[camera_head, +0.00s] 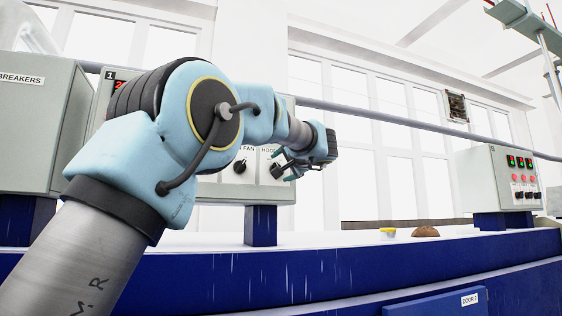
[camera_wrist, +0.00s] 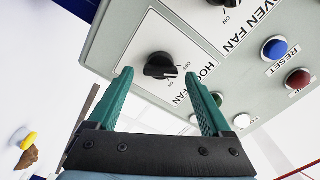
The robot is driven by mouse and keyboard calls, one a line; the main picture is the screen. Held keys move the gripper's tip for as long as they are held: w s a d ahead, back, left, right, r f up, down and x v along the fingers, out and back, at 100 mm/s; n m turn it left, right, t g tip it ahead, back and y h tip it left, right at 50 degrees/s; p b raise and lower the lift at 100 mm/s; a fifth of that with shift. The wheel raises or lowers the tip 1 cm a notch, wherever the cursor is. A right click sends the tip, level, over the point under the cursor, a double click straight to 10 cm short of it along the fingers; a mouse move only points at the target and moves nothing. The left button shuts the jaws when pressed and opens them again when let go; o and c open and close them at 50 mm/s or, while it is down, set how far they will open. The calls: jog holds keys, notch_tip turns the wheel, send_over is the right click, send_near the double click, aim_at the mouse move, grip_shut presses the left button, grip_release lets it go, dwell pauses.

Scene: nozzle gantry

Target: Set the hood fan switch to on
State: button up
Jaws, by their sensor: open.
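The hood fan switch is a black rotary knob (camera_wrist: 161,66) on a white plate, with OFF and ON marked beside it, in the wrist view. Its ridge points toward the side with the marks; I cannot tell for sure which mark it meets. My gripper (camera_wrist: 158,74) is open, with one green finger on each side of the knob in that view. No contact is visible, and the gap in depth is hard to judge. In the head view my gripper (camera_head: 288,166) is at the panel's right end, partly covering the hood fan knob (camera_head: 277,171).
The oven fan knob (camera_head: 240,166) is just left of the hood fan knob. The wrist view also shows a blue reset button (camera_wrist: 275,48) and a red button (camera_wrist: 298,79). A breakers box (camera_head: 25,125) stands left, another control box (camera_head: 502,180) far right.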

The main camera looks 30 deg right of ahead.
jog(key=shift+w, duration=0.6)
grip_shut()
dwell(0.3)
